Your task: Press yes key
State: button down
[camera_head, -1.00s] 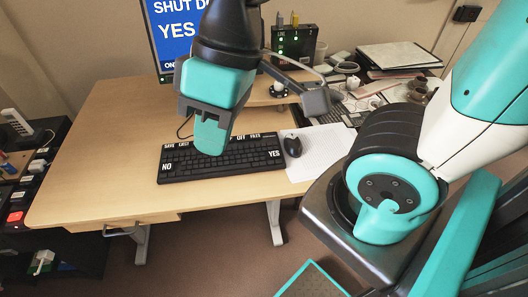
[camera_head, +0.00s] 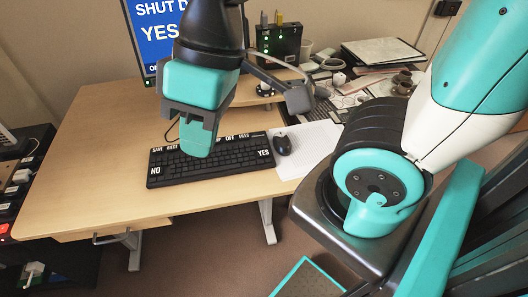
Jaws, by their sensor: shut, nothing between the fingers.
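A black keyboard (camera_head: 205,168) lies on the wooden desk. Its YES key (camera_head: 264,153) is at the right end, with white letters, and its NO key (camera_head: 155,171) is at the left end. My gripper (camera_head: 197,147) is shut and empty, pointing down. In the picture it overlaps the upper middle of the keyboard, to the left of the YES key. It hides part of the top row of labels. I cannot tell how high it is above the keys. A blue screen (camera_head: 158,30) behind shows "SHUT D…" and "YES", partly hidden by my arm.
A black mouse (camera_head: 282,145) sits on a white sheet (camera_head: 312,140) right of the keyboard. A black box with green lights (camera_head: 279,43), papers (camera_head: 380,53) and cups fill the back right. The desk (camera_head: 90,150) is clear at left and front.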

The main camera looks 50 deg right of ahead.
aim_at(263, 153)
jog(key=k, duration=1.35)
jog(key=z, duration=0.2)
jog(key=i, duration=0.95)
jog(key=z, duration=0.35)
